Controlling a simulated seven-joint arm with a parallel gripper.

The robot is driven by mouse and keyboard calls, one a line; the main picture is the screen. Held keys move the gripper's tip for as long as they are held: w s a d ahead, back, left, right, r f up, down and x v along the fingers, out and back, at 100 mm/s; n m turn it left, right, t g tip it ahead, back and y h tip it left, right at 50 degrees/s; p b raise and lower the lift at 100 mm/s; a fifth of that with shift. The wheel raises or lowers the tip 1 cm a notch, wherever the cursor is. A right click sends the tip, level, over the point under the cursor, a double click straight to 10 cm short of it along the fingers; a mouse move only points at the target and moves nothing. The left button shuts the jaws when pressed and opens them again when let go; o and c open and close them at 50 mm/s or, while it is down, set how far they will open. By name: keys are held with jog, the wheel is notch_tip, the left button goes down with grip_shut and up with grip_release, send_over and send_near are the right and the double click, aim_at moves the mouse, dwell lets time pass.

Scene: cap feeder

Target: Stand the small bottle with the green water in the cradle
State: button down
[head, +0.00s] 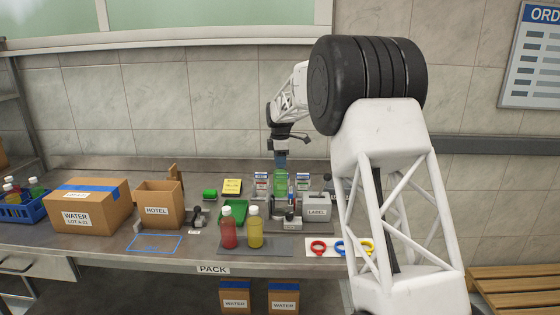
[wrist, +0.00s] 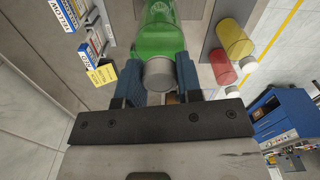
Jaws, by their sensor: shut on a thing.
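My gripper (head: 281,160) is shut on the green bottle (head: 281,181), with its blue fingers pointing down at the bottle's top. The wrist view shows the bottle (wrist: 156,35) with a pale grey cap (wrist: 158,74) between the two fingers (wrist: 158,82). The bottle looks upright, among the small label boxes at the back of the bench. Its base is partly hidden, and I cannot tell if it rests on anything. A small grey fixture (head: 290,222) stands in front of it; I cannot make out for sure which part is the cradle.
A red bottle (head: 228,232) and a yellow bottle (head: 254,231) stand on a grey mat at the front. A grey LABEL box (head: 316,210) is close on the right. Coloured rings lie on a white board (head: 328,252).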

aim_at(280, 181)
jog(key=shift+f, duration=1.3)
jog(key=shift+f, duration=2.4)
jog(key=shift+f, duration=0.75)
jog(key=c, duration=0.7)
grip_release()
